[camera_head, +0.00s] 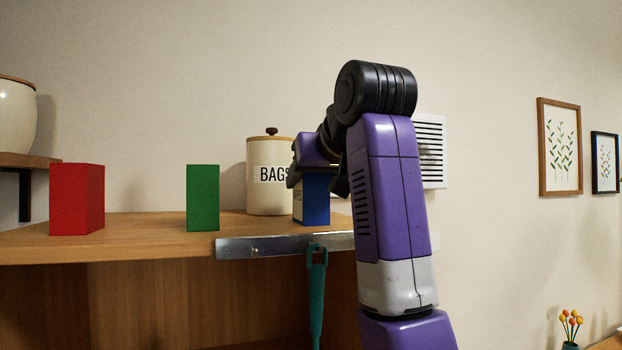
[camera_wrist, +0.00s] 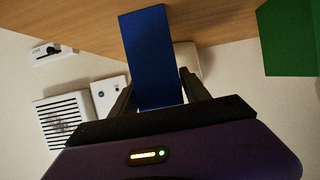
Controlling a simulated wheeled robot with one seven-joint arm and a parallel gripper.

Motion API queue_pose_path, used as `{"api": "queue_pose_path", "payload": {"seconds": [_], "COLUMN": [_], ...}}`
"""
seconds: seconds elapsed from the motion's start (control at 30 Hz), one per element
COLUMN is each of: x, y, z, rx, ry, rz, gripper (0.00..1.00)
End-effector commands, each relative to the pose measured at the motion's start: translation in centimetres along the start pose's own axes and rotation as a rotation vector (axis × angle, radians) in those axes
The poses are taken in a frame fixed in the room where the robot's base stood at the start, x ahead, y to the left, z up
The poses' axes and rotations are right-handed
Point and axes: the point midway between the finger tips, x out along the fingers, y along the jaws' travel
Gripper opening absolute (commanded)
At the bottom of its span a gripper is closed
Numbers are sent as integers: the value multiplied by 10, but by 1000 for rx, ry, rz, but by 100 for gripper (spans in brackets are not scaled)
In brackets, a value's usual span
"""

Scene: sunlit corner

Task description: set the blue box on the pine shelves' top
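The blue box (camera_head: 317,203) stands upright on the wooden top of the pine shelves (camera_head: 150,228), near the right end. My gripper (camera_head: 319,178) is above it, pointing down, with a finger on each side of its upper part. In the wrist view the blue box (camera_wrist: 153,60) lies between the two dark fingers (camera_wrist: 158,90). The fingers are very close to its sides; I cannot tell whether they press on it. The box's lower end appears to meet the wood.
A green block (camera_head: 203,198) and a red block (camera_head: 77,199) stand to the left on the same top. A cream BAGS canister (camera_head: 268,190) is behind, close to the blue box. A metal strip (camera_head: 280,245) with a teal utensil (camera_head: 317,300) runs along the front edge.

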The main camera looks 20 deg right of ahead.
Motion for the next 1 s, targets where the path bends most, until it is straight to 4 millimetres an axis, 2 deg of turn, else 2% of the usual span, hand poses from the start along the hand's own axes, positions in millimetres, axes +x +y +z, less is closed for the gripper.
{"api": "queue_pose_path", "payload": {"seconds": [0.47,0.57,0.8,1.0], "x": [-5,-18,-67,-90], "y": [0,0,2,3], "z": [-2,-2,-1,0], "rx": [0,0,0,-2], "ry": [2,4,7,5], "rz": [0,0,3,7], "gripper": [67,67,67,67]}}
